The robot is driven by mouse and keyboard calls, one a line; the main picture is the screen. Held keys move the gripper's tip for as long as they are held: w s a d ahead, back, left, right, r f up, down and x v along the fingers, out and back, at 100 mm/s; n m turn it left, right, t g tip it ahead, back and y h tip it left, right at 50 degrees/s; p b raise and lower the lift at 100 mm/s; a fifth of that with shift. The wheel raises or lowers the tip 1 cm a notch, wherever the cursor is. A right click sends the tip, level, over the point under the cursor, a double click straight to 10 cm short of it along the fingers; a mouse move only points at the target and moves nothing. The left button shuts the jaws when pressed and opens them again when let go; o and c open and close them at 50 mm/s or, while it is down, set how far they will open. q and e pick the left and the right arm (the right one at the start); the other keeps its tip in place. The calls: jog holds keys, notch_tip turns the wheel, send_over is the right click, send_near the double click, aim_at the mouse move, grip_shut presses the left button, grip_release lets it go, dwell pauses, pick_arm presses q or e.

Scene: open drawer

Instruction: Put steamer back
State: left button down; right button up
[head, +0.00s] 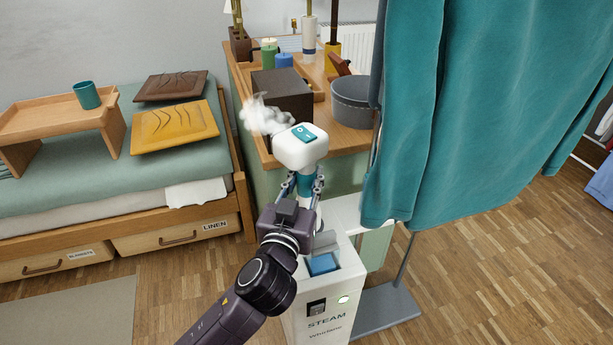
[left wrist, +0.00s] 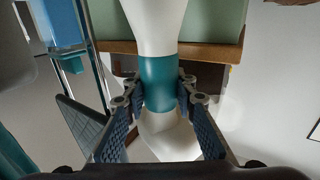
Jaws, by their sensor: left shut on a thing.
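The steamer (head: 300,150) has a white head with a teal panel on top and a teal band on its neck. My left gripper (head: 304,180) is shut on that neck and holds the steamer upright above a white stand. In the left wrist view the fingers (left wrist: 160,88) close on both sides of the steamer's teal band (left wrist: 158,80). A puff of steam (head: 264,116) shows to the left of the head. The white stand (head: 325,311) is marked STEAM and has a blue part (head: 322,264) on top. My right gripper is not in view.
A teal garment (head: 480,100) hangs close on the right, above a grey stand base (head: 385,312). Behind the steamer is a wooden cabinet (head: 350,138) with a dark box (head: 283,95) and a grey bin (head: 352,103). A bed (head: 180,175) stands left.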

pick_arm(q)
jog(key=c, duration=1.6)
grip_release()
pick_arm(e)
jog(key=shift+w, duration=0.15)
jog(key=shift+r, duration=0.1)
pick_arm(q)
jog(key=shift+r, duration=0.15)
jog(key=v, duration=0.4)
jog(key=shift+s+p, duration=0.35)
send_near(304, 184)
jog(key=shift+w+r, duration=0.1)
jog(key=shift+r, duration=0.05)
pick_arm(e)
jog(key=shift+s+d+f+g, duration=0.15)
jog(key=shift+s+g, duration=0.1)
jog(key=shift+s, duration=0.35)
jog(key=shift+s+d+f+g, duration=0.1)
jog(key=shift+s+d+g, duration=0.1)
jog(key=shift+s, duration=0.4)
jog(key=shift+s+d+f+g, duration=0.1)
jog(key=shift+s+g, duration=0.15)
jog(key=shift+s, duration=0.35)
